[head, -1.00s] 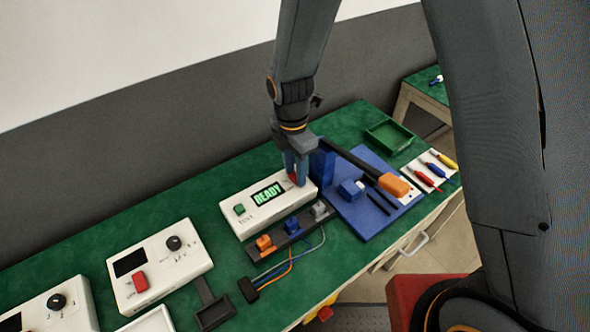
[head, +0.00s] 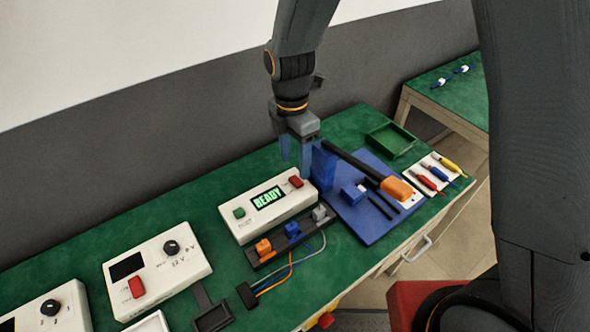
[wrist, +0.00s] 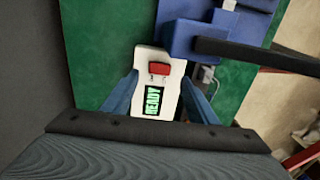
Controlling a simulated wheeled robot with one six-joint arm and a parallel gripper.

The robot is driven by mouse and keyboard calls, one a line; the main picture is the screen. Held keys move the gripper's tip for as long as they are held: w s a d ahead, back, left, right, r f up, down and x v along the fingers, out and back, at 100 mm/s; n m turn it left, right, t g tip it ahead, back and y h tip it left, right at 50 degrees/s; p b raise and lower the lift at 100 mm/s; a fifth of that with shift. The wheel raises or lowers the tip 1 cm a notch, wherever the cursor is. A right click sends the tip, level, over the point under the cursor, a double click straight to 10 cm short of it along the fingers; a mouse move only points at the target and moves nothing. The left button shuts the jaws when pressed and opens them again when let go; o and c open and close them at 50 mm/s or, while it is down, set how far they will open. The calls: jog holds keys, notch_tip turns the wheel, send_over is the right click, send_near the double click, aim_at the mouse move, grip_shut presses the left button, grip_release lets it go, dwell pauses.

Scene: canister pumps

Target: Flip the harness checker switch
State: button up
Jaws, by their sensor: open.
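The harness checker (head: 268,207) is a white box on the green bench, with a lit display (head: 267,198) reading READY, a green button (head: 239,212) at its left and a red rocker switch (head: 296,181) at its right end. In the wrist view the red switch (wrist: 159,69) lies ahead between the fingers, with the READY display (wrist: 153,101) nearer. My gripper (head: 295,160) is open and empty, above and behind the switch end of the box. Its blue fingers show either side of the box in the wrist view (wrist: 159,95). The switch is not touched.
A blue crimping press (head: 345,190) with an orange-ended black lever (head: 395,188) stands close to the right of the checker. A black connector strip (head: 285,238) with wires lies in front. Another white box (head: 157,268) stands to the left.

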notch_tip(320, 180, up, 2)
jog(key=shift+r, duration=0.25)
dwell(0.4)
